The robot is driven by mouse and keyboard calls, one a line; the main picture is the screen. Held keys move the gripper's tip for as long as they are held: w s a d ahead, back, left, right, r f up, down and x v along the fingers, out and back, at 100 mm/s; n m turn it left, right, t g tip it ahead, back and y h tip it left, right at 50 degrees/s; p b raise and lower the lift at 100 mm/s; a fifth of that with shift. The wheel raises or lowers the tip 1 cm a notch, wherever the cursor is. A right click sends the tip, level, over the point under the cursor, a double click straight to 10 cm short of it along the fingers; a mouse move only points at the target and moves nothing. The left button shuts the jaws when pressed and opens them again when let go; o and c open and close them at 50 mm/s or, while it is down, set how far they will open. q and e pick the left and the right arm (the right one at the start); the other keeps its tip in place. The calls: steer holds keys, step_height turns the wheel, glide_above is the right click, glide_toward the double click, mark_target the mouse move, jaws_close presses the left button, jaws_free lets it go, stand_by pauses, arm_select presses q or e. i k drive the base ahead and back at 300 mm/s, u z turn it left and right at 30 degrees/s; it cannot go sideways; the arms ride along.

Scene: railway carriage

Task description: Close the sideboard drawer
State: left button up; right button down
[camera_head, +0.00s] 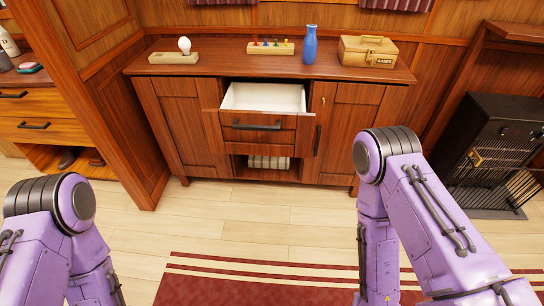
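The wooden sideboard (180,115) stands against the far wall. Its middle top drawer (258,121) is pulled out, and its pale, empty-looking inside (262,98) shows from above. The drawer front has a dark bar handle. My two purple arms are in the foreground, one at the lower left and one at the right, both bent downward. Neither gripper shows in the head view. No part of my arms touches the drawer.
On the sideboard top are a light bulb (184,45) on a wooden block, a peg board (270,48), a blue vase (310,45) and a wooden box (368,52). A black heater (490,140) stands at right. The floor (230,215) before the sideboard is clear; a red rug (250,290) lies nearer.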

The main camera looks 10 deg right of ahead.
mark_target(253, 118)
steer(key=u, duration=0.8)
steer(key=i, duration=0.6)
steer(key=z, duration=0.8)
